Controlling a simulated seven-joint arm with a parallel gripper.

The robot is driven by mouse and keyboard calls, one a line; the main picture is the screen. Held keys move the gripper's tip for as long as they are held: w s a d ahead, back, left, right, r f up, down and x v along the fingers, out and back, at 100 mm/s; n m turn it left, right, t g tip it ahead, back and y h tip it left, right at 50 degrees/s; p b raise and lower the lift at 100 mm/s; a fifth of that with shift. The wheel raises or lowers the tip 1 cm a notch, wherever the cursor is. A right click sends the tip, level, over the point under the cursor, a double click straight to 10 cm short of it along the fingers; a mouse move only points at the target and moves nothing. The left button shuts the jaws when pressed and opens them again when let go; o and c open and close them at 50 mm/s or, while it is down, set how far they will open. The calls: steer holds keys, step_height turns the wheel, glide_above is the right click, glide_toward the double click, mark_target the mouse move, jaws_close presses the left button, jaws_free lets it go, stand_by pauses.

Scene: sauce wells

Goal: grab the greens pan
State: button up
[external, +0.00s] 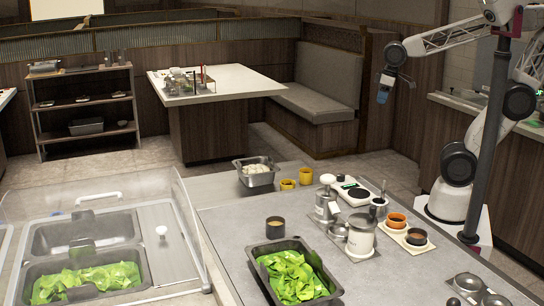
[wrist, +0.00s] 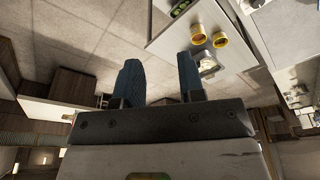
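The greens pan (external: 275,246) is a dark rectangular pan heaped with bright green leaves (external: 292,275). It stands on the grey counter at the bottom centre of the external view, its near end close to the frame's edge. My gripper (external: 383,92) is raised high at the upper right of that view, well away from the pan and pointing down. In the wrist view my gripper (wrist: 160,78) shows two blue fingers apart with nothing between them. A small patch of green in a dark container (wrist: 180,8) shows at the top edge there; I cannot tell which container it is.
A clear-lidded station (external: 100,240) at left also holds greens in a well. On the counter stand a pan of white food (external: 256,178), yellow cups (external: 288,184), a dark cup (external: 275,228), metal dispensers (external: 361,236) and a scale (external: 354,192). A vertical pole (external: 489,140) stands near my arm.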

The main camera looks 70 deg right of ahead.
steer(key=w+a+r+n, duration=0.2)
steer(key=w+a+n, duration=0.2)
steer(key=w+a, duration=0.4)
steer(key=w+a+r+n, duration=0.3)
steer(key=w+a, duration=0.5)
steer(key=w+a+f+n+g, duration=0.1)
steer(key=w+a+n, duration=0.25)
steer(key=a, duration=0.85)
steer(key=w+a+f+n+g, duration=0.1)
steer(key=w+a+n, duration=0.3)
steer(key=a, duration=0.8)
steer(key=a+f+n, duration=0.3)
steer(key=a, duration=1)
steer(key=a+f+n, duration=0.2)
steer(key=a+f, duration=0.2)
steer(key=a, duration=0.8)
steer(key=s+a+f+n, duration=0.2)
steer(key=s+a+f, duration=0.1)
steer(key=a, duration=0.5)
steer(key=s+a+f+n, duration=0.2)
steer(key=s+a+f, duration=0.2)
steer(key=a, duration=0.4)
steer(key=s+a+f+n, duration=0.2)
steer(key=s+a+f, duration=0.2)
steer(key=a, duration=0.4)
steer(key=shift+s+g, duration=0.3)
steer(key=shift+s, duration=0.35)
steer(key=shift+s+a, duration=0.1)
